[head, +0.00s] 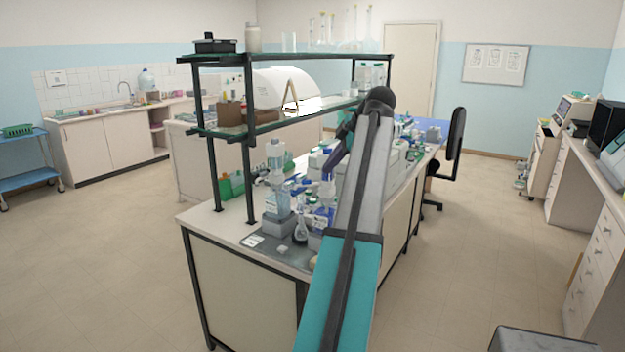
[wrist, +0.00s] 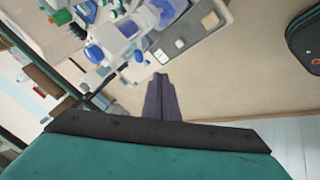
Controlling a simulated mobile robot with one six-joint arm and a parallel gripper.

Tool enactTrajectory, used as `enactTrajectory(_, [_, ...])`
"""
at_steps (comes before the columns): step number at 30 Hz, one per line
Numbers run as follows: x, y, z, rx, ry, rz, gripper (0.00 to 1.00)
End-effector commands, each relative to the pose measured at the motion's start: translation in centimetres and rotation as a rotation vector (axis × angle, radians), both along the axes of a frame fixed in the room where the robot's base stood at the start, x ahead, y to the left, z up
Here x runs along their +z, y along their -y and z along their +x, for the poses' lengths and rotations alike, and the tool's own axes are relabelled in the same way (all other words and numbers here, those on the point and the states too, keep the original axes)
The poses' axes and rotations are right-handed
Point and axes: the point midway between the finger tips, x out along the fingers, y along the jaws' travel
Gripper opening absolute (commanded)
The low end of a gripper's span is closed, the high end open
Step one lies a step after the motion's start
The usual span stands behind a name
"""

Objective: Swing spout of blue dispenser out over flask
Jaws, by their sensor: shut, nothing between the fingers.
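The blue dispenser (head: 324,213) stands near the front end of the bench, just left of my arm in the head view. Its blue top and spout are small there, and I cannot tell which way the spout points. My gripper (wrist: 160,84) is shut and empty in the wrist view. Its fingertips appear apart from a bottle with blue parts (wrist: 118,40) above them in the picture; I cannot tell whether this is the dispenser. My arm hides part of the bench.
Another tall bottle (head: 277,195) stands left of the flask. A two-level shelf (head: 290,122) on dark posts rises over the bench's left side. Several bottles and boxes crowd the bench behind. A dark chair (head: 456,137) is at the right. The floor (head: 120,260) at left is clear.

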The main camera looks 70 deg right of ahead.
Motion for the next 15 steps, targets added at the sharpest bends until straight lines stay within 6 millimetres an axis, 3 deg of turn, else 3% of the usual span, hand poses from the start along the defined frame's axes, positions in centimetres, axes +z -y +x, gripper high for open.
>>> enactTrajectory(8, [-0.7, 0.1, 0.6, 0.001, 0.000, 0.001, 0.00])
enactTrajectory(15, [-2.7, 0.6, 2.1, 0.001, 0.000, 0.002, 0.00])
